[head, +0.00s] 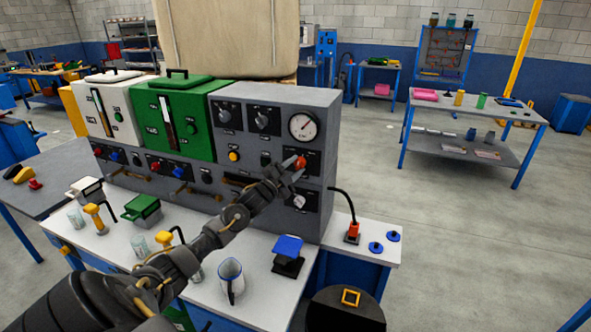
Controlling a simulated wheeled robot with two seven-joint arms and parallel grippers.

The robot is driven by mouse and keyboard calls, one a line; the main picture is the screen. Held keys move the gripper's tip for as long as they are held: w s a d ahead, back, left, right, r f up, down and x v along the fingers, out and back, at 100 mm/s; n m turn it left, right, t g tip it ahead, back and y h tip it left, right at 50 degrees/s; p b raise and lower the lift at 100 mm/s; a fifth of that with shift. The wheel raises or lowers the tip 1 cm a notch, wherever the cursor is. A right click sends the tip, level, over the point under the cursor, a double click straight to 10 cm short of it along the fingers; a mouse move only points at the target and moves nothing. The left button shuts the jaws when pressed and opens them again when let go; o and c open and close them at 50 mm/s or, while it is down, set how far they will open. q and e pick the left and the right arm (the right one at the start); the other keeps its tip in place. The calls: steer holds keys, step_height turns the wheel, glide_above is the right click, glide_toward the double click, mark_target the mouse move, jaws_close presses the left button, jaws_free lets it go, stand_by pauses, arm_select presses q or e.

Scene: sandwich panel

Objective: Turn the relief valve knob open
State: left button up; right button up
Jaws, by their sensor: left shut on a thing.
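The grey panel (333,125) stands on the bench, with a round gauge (303,126) at its upper right. Below the gauge, a red knob (300,162) sits on a dark plate; I take it to be the relief valve knob. My left gripper (293,166) is at the red knob, its fingers shut around it. The fingers cover part of the knob, so its exact turn angle is hard to tell. A light knob (299,201) shows lower on the panel. My right gripper is not in view.
A red-based lever (352,232) and blue knobs (376,247) are to the right. Open floor lies beyond the bench's right side.

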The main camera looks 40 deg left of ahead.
arm_select(q)
steer(key=m, duration=0.2)
steer(key=m+g, duration=0.1)
steer(key=m, duration=0.1)
steer(key=m+g+h, duration=0.1)
steer(key=m, duration=0.1)
steer(key=shift+a+r, duration=0.1)
steer(key=shift+r, duration=0.2)
stand_by(0.4)
steer(key=o, duration=1)
steer(key=s+b, duration=0.4)
steer(key=s, duration=0.6)
steer(key=shift+s+a, duration=0.3)
steer(key=shift+s, duration=0.1)
